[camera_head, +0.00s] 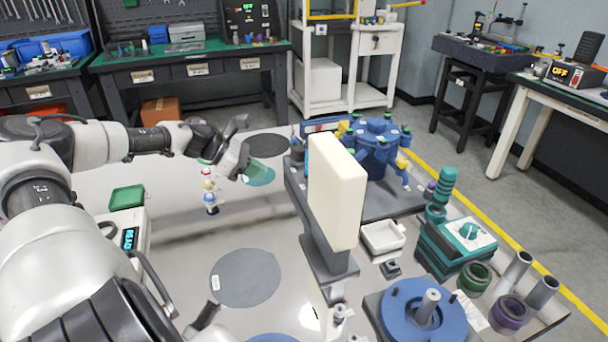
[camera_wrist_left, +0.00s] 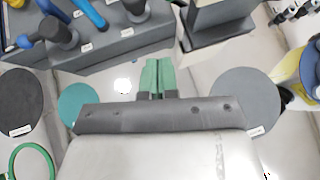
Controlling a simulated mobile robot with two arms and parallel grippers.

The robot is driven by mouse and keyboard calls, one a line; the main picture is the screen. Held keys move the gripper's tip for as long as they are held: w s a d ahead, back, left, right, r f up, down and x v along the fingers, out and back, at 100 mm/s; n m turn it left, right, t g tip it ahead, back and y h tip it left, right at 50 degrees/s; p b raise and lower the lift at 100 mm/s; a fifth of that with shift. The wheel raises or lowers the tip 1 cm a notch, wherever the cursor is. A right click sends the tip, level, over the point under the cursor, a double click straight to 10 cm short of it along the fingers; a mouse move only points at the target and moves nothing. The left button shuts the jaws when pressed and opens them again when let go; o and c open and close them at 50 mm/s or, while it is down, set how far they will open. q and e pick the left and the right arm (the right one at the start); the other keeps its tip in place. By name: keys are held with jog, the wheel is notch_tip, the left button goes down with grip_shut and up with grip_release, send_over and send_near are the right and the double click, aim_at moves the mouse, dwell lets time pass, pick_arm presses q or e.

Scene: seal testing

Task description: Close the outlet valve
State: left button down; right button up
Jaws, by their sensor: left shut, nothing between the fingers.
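My left gripper (camera_head: 238,162) is shut and empty above the light bench, left of the tall cream block. Its green fingertips (camera_wrist_left: 155,76) are together in the left wrist view and touch no handle. A blue multi-port fixture (camera_head: 376,143) with green and yellow fittings stands on a dark base to its right. In the left wrist view, blue levers (camera_wrist_left: 87,12) and grey posts stand on the dark base (camera_wrist_left: 115,50) beyond the fingertips. I cannot tell which of these is the outlet valve, nor its position.
The tall cream block (camera_head: 335,190) on a dark stand partly hides the fixture. A small figure-like stack (camera_head: 209,190) of coloured parts stands below my left arm. A grey disc (camera_head: 246,277) lies on the bench. A blue flanged wheel (camera_head: 422,312) is at front right.

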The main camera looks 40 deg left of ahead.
pick_arm(q)
jog(key=w+d+r+p+x, duration=0.1)
jog(key=r+x, duration=0.1)
jog(key=x, duration=1)
jog(key=shift+w+d, duration=0.2)
jog(key=shift+w, duration=0.1)
pick_arm(e)
jog(key=shift+s+d+r, duration=0.1)
jog(key=shift+s+r, duration=0.1)
jog(key=shift+r, duration=0.3)
